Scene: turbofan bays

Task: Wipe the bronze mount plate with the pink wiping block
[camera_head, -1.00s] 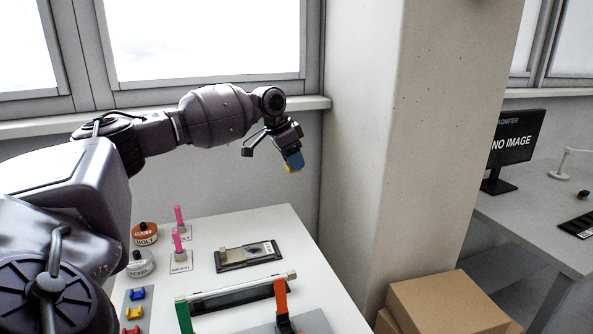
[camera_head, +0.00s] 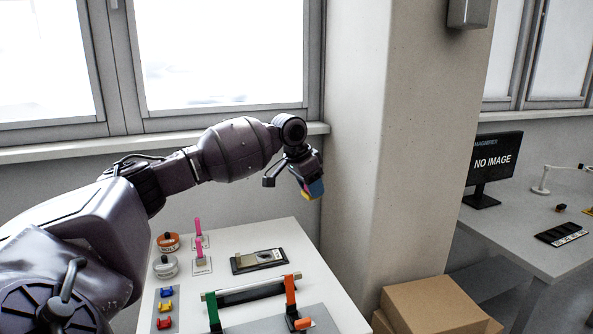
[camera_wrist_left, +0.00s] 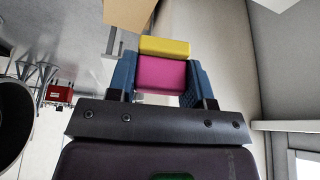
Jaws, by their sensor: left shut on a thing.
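My left gripper (camera_head: 311,188) is raised in the air beyond the far right part of the white table, near the wall. It is shut on the pink wiping block, which shows in the left wrist view (camera_wrist_left: 162,75) between blue finger pads, with a yellow layer (camera_wrist_left: 165,47) at its outer end. In the head view only a little of the block shows at the fingertips. A flat bronze-beige plate (camera_head: 247,262) lies in a dark frame on the table; it looks like the bronze mount plate. The gripper is above and apart from it. My right gripper is not in view.
Pink-handled tools (camera_head: 199,229), round containers (camera_head: 167,266) and small coloured clips (camera_head: 165,307) stand on the left of the table. A rack with green and orange posts (camera_head: 290,290) stands in front of the plate. A concrete pillar (camera_head: 375,150) and cardboard boxes (camera_head: 435,305) are to the right.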

